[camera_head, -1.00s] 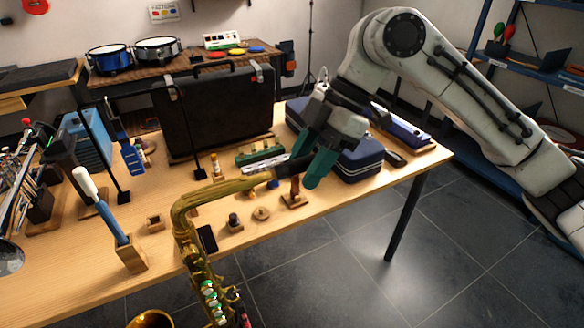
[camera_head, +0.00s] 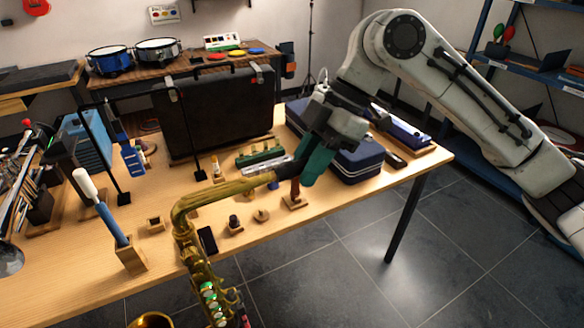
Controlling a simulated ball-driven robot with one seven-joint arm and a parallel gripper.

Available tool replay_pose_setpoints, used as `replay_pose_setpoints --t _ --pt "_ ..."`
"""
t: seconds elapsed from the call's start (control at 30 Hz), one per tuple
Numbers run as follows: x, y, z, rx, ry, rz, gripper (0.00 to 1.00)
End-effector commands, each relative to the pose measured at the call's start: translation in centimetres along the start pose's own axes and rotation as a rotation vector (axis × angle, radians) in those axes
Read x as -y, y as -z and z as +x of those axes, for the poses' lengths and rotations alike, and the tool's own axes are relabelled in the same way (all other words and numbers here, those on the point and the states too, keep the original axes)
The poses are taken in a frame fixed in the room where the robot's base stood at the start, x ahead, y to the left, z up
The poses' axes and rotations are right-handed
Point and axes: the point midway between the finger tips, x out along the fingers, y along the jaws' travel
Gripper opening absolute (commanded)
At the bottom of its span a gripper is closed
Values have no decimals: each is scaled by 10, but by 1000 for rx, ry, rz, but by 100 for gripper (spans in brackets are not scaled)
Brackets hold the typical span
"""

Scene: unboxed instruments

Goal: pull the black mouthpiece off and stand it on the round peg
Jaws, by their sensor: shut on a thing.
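The brass saxophone (camera_head: 205,285) stands in front of the table, and its gold neck (camera_head: 228,188) reaches right over the tabletop. The black mouthpiece (camera_head: 286,170) is at the right end of the neck and looks seated on it. My gripper (camera_head: 308,172), with teal fingers, is shut on the mouthpiece's far end, which the fingers hide. A small round wooden base with a short peg (camera_head: 262,215) stands on the table below the neck and looks empty.
Near the peg are a wooden block with a dark piece (camera_head: 235,224), a block bearing a reddish-brown upright piece (camera_head: 296,200) and a square wooden holder (camera_head: 155,224). A large black case (camera_head: 218,110) stands at the back.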

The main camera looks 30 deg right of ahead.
Motion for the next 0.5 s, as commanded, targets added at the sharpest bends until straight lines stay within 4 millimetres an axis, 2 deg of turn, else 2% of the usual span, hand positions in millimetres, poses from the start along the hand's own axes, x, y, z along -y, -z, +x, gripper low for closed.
replay_pose_setpoints --t 0.5 --pt "1 -5 -3 2 4 -2 0"
